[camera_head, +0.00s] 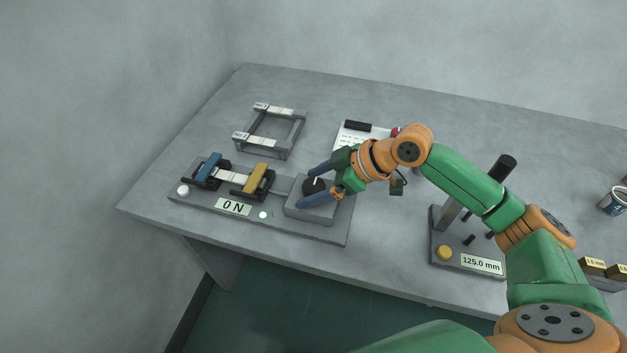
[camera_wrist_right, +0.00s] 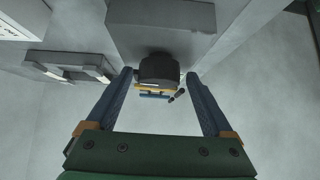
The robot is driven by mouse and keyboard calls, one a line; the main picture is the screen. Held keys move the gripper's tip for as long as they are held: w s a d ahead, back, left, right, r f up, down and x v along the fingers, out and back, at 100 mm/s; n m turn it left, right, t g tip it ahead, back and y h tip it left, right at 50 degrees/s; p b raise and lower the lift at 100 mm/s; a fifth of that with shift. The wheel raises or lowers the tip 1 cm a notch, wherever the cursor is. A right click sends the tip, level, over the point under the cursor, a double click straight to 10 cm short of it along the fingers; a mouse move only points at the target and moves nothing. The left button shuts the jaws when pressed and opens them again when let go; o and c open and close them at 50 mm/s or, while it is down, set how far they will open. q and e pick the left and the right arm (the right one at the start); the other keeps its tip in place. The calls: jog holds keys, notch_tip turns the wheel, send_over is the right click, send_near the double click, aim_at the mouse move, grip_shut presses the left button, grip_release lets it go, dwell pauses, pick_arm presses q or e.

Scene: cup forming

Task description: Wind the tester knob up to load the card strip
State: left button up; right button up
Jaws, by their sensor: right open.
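The tester (camera_head: 290,232) is a grey base near the table's front left, with a display (camera_head: 234,207) reading "0 N". A white card strip (camera_head: 228,176) spans from its blue clamp (camera_head: 208,166) to its yellow clamp (camera_head: 256,178). The black knob (camera_head: 314,186) sits on a grey block at the tester's right end. My right gripper (camera_head: 306,187) is open, its blue fingers on either side of the knob. In the right wrist view the knob (camera_wrist_right: 159,69) lies between the fingertips with gaps on both sides. My left gripper is out of view.
A grey rack (camera_head: 285,146) with strips stands behind the tester. A paper sheet (camera_head: 352,137) with a dark bar lies behind my right gripper. A gauge (camera_head: 470,262) reading "125.0 mm" stands to the right, with a cup (camera_head: 614,203) and labelled blocks (camera_head: 592,266) beyond.

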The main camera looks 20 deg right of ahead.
jog(key=shift+w+f, duration=0.15)
grip_shut()
jog(key=shift+r+m+p, duration=0.25)
jog(key=shift+m+p, duration=0.05)
jog(key=shift+p, duration=0.35)
jog(key=m+t+h+p, duration=0.1)
jog(key=m+h+p, duration=0.1)
jog(key=m+p, duration=0.1)
jog(key=m+t+h+p, duration=0.1)
jog(key=m+t+p, duration=0.1)
jog(key=p, duration=0.4)
jog(key=shift+s+m+h+p, duration=0.2)
jog(key=shift+m+h+p, duration=0.1)
jog(key=shift+m+h, duration=0.1)
jog(key=shift+f+m+t+h+p, duration=0.15)
jog(key=shift+m+t+h+p, duration=0.25)
jog(key=shift+m+h+p, duration=0.65)
jog(key=shift+m, duration=0.25)
grip_release()
jog(key=shift+w+f, duration=0.1)
